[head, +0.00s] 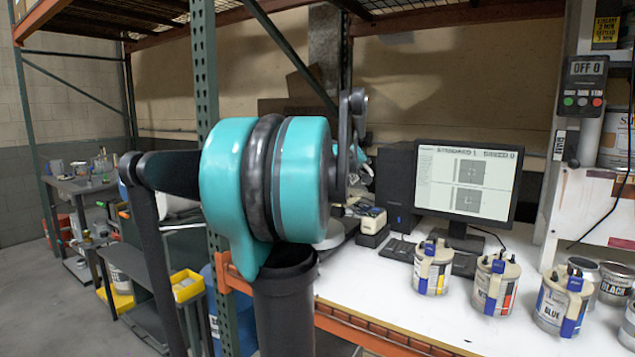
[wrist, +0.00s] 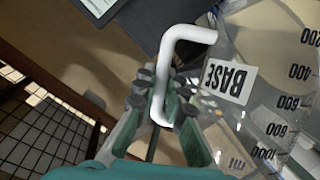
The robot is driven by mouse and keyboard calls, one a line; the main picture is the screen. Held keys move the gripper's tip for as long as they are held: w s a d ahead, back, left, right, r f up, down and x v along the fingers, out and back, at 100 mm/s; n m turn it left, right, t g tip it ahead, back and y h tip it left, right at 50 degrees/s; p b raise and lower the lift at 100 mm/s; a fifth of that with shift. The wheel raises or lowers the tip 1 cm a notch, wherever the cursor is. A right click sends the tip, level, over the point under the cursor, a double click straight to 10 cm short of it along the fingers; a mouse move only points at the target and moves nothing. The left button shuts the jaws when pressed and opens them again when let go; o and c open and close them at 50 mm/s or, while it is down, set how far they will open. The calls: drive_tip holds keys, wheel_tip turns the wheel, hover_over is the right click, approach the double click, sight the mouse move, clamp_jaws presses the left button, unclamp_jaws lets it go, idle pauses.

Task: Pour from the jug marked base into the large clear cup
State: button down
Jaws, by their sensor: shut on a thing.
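The clear jug marked BASE (wrist: 232,78) fills the right of the wrist view, with its label and scale numbers upside down there. Its white handle (wrist: 163,75) lies between the dark finger pads of my gripper (wrist: 160,88), which is shut on it. A pale cream area (wrist: 262,32) shows through or beyond the jug's wall; I cannot tell exactly where it lies. In the head view my teal arm hides the gripper and the jug. I cannot make out the large clear cup in either view.
In the head view, a monitor (head: 467,185) and keyboard stand on the white bench (head: 385,308). Labelled cans, including a blue one (head: 562,302), line its right side. A green rack post (head: 208,150) rises close to my arm. Shelving and a slatted grille border the space.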

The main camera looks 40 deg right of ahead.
sight(369, 171)
drive_tip(key=f, duration=0.1)
drive_tip(key=s+d+f+m, duration=0.1)
drive_tip(key=s+f, duration=0.1)
drive_tip(key=shift+d+m+y+p, duration=0.25)
drive_tip(key=shift+m+y+p, duration=0.05)
drive_tip(key=shift+p, duration=0.1)
drive_tip(key=s+d+f+m+y+p, duration=0.1)
drive_tip(key=f+m+p, duration=0.1)
drive_tip(key=f, duration=0.3)
drive_tip(key=s+d+f+m+t+p, duration=0.1)
drive_tip(key=s+f+m, duration=0.1)
drive_tip(key=f, duration=0.4)
drive_tip(key=shift+d+t+y+p, duration=0.3)
drive_tip(key=shift+y+p, duration=0.05)
drive_tip(key=shift+y, duration=0.05)
wheel_tip(369, 171, up, 5)
drive_tip(key=shift+f, duration=0.1)
idle(1.7)
